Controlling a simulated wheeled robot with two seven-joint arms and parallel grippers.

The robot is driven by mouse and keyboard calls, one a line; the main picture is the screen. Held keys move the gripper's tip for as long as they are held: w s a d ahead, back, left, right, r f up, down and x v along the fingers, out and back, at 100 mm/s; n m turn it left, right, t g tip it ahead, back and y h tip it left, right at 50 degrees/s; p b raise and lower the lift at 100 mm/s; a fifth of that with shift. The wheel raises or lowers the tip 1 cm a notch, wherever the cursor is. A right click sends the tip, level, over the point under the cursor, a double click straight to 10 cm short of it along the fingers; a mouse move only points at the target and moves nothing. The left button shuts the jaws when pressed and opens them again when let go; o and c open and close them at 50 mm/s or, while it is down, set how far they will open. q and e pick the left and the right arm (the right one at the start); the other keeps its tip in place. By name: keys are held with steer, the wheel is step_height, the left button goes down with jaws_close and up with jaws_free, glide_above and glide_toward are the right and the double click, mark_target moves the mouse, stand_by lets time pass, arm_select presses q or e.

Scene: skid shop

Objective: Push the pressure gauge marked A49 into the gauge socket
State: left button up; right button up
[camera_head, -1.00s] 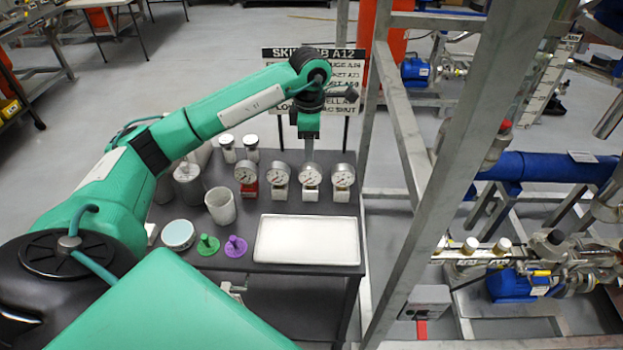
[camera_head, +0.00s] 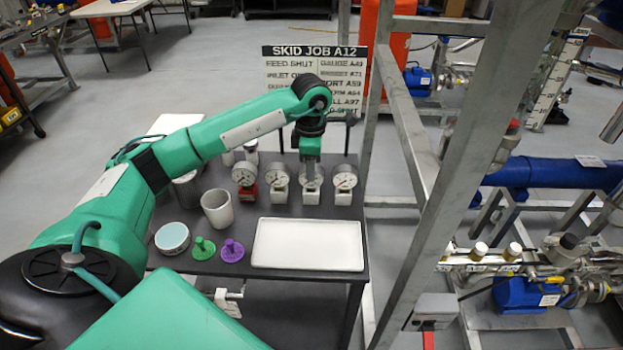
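Four pressure gauges stand in a row at the back of the dark bench: one with a red base (camera_head: 245,176), then the second (camera_head: 278,178), the third (camera_head: 311,181) and the fourth (camera_head: 345,179) with white bases. Their tags are too small to read, so I cannot tell which is A49. My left gripper (camera_head: 311,164) points down at the third gauge and covers its upper part. Its fingers are too hidden to show whether they are open or hold the gauge. My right gripper is out of view. I cannot make out the gauge socket.
A white tray (camera_head: 308,264), grey cup (camera_head: 217,209), round tin (camera_head: 172,238), green knob (camera_head: 203,249) and purple knob (camera_head: 232,251) share the bench. A job sign (camera_head: 370,74) stands behind. A metal frame post (camera_head: 455,170) separates the bench from the pipework.

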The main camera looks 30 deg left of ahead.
arm_select(q)
steer(key=c, duration=0.4)
steer(key=shift+o, duration=0.2)
steer(key=shift+r, duration=0.15)
steer(key=shift+r+p, duration=1.7)
steer(key=shift+r, duration=1.15)
